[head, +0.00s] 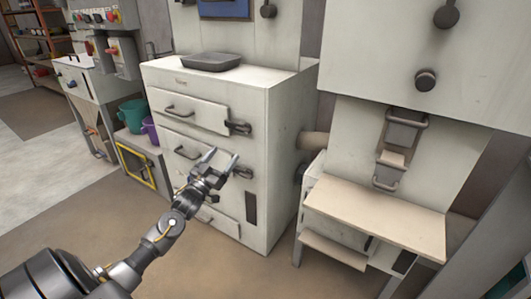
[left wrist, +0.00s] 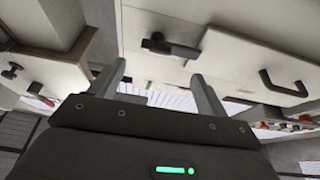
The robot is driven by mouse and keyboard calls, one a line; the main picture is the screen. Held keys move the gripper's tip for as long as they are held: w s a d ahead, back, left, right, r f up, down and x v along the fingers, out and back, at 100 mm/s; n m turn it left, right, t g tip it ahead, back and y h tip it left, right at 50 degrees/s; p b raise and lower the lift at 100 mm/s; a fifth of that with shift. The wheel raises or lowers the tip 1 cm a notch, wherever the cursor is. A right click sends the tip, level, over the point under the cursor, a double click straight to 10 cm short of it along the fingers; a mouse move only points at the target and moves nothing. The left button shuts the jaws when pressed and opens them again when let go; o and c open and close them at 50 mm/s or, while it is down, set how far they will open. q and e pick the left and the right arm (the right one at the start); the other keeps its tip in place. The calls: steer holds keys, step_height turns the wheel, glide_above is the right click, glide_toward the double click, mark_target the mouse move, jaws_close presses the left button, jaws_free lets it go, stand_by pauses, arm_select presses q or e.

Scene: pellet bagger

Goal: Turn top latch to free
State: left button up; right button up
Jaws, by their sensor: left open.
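The top latch (head: 238,128) is a dark lever at the right end of the cabinet's top door (head: 205,112). A second latch (head: 243,172) sits lower on the same cabinet. My left gripper (head: 223,155) is open and empty in front of the cabinet, below the top latch and close to the lower one in the picture. In the left wrist view, the open fingers (left wrist: 160,70) point toward a dark latch lever (left wrist: 170,47) on a pale panel, apart from it as far as I can tell. I cannot tell which latch this is. My right gripper is out of view.
A grey tray (head: 207,61) lies on the cabinet top. A pale table (head: 375,203) stands at the right under another machine. Teal and purple buckets (head: 132,115) stand at the left. Brown floor is clear in front of the cabinet. A bar handle (left wrist: 283,82) shows in the wrist view.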

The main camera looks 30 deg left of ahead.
mark_target(245, 129)
arm_select(q)
steer(key=x, duration=1.1)
steer(key=shift+d+r+b, duration=0.35)
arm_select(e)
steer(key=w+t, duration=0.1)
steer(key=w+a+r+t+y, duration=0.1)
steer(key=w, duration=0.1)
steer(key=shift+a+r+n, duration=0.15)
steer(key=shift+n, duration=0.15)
arm_select(q)
steer(key=shift+s, duration=0.1)
steer(key=shift+c, duration=0.2)
steer(key=c, duration=0.9)
